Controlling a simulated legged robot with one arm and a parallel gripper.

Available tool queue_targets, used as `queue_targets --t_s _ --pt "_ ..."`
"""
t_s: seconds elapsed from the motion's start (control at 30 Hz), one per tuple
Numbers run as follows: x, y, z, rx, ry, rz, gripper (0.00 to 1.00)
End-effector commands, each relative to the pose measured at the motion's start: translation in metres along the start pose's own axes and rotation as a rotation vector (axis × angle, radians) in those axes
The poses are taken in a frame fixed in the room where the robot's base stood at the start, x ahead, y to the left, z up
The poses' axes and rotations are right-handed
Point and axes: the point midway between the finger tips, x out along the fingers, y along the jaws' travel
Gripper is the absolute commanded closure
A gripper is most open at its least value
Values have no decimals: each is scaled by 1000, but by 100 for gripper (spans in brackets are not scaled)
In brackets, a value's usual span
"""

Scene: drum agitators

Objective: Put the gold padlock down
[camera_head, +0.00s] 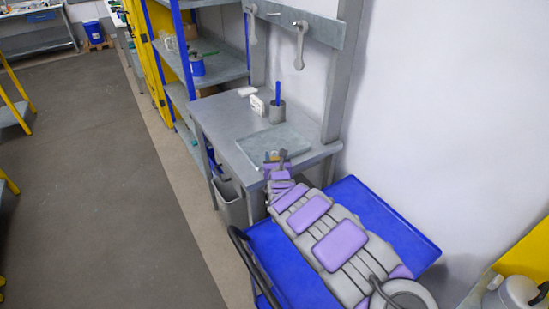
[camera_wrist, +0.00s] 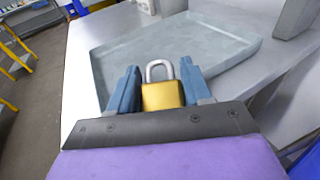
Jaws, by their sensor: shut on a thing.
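The gold padlock (camera_wrist: 162,95) shows in the wrist view, upright with its silver shackle up. My gripper (camera_wrist: 160,93) is shut on it, with one blue-grey finger on each side. The padlock is over or at the near edge of a flat grey tray (camera_wrist: 215,50) on the metal table; I cannot tell whether it touches anything below. In the head view, my gripper (camera_head: 275,158) is at the near edge of the tray (camera_head: 285,143), and the padlock is too small to make out clearly.
The metal table (camera_head: 222,112) holds a grey cup (camera_head: 277,114) with a blue item and a small white box (camera_head: 257,105) behind the tray. A blue cart (camera_head: 400,222) stands beside my arm. A grey bin (camera_head: 230,203) is below the table. Wrenches (camera_head: 300,45) hang above.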

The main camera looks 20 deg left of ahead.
Motion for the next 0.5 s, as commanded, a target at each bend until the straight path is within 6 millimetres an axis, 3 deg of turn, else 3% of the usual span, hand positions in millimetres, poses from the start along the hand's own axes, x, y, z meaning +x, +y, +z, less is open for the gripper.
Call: queue_targets --t_s 0.1,0.13,0.37,0.5 --pt "1 0 -5 0 0 0 87" --pt "1 1 -4 0 0 0 48" --pt "1 1 -3 -1 0 0 26" --pt "1 1 -3 0 0 0 26"
